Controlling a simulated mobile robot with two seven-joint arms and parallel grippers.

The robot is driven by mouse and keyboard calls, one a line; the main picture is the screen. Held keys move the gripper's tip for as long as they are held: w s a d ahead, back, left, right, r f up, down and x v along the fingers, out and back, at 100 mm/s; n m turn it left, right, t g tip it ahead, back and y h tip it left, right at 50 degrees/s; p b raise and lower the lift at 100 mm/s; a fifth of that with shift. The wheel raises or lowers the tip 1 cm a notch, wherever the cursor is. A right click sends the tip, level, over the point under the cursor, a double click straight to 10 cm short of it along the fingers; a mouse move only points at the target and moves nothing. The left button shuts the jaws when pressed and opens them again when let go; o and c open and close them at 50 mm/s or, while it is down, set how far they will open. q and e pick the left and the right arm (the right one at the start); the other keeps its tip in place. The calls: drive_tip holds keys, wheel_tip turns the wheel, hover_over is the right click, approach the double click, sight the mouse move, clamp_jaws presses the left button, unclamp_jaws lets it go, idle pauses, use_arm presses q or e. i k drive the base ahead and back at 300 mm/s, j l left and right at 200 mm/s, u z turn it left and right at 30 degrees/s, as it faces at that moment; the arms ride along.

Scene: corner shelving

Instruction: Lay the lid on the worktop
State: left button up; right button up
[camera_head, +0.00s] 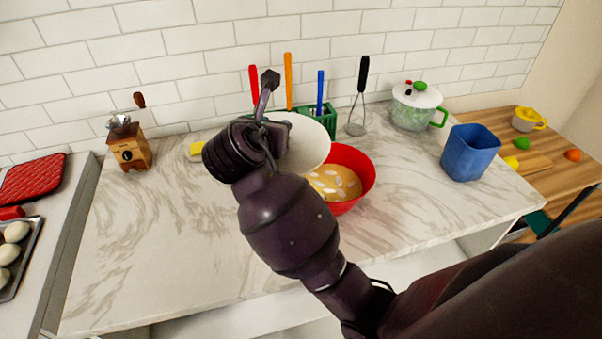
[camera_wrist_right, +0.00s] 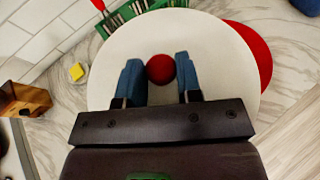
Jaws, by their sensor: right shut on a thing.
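The lid (camera_head: 310,140) is a round off-white disc with a red knob. It is held up and overlaps the left side of the red bowl (camera_head: 360,165) in the head view. In the right wrist view the lid (camera_wrist_right: 215,75) fills the middle, and my right gripper (camera_wrist_right: 161,72) has its two blue fingers on either side of the red knob. The bowl's red edge (camera_wrist_right: 257,50) shows past the lid. In the head view my right wrist hides the fingers. The marble worktop (camera_head: 150,240) lies below. My left gripper is not in view.
A green rack (camera_head: 318,124) with utensils stands behind the lid. A yellow block (camera_head: 196,151) and a wooden grinder (camera_head: 130,148) stand to the left. A blue bin (camera_head: 468,155) and a glass pot (camera_head: 415,108) stand to the right. The worktop's front left is clear.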

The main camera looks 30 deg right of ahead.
sight(183, 223)
drive_tip(key=i+j+z, duration=0.1)
drive_tip(key=j, duration=0.5)
drive_tip(key=i+j, duration=0.1)
drive_tip(key=j, duration=0.5)
drive_tip(key=i+j+z, duration=0.15)
drive_tip(key=j, duration=0.4)
